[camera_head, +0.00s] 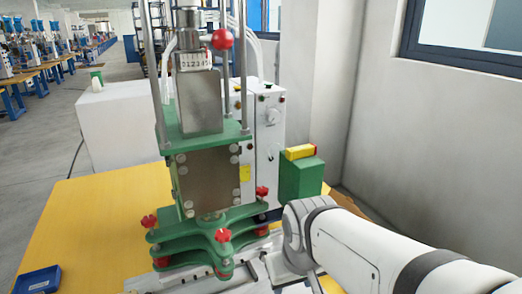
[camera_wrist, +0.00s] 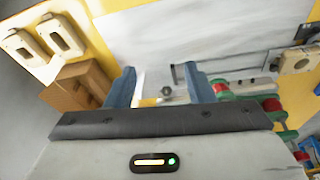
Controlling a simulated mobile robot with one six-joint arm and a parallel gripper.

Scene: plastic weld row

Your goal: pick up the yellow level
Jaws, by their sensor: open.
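My gripper (camera_wrist: 162,88) is open, with its two blue fingers apart in the wrist view. Between them, low against the gripper's dark edge, a small yellow-orange piece (camera_wrist: 149,102) shows beside a white strip; it is partly hidden, and I cannot tell whether it is the level. A small yellow bar with a red end (camera_head: 300,152) lies on a green block (camera_head: 301,178) in the head view, behind my arm; it may be the level. In the head view my gripper is hidden. Nothing is seen held between the fingers.
A green press with red knobs (camera_head: 222,235) stands on the yellow table (camera_head: 85,215), close left of my arm. A blue tray (camera_head: 38,280) lies at the front left. A cardboard box (camera_wrist: 78,87) is left of the fingers. A wall stands at the right.

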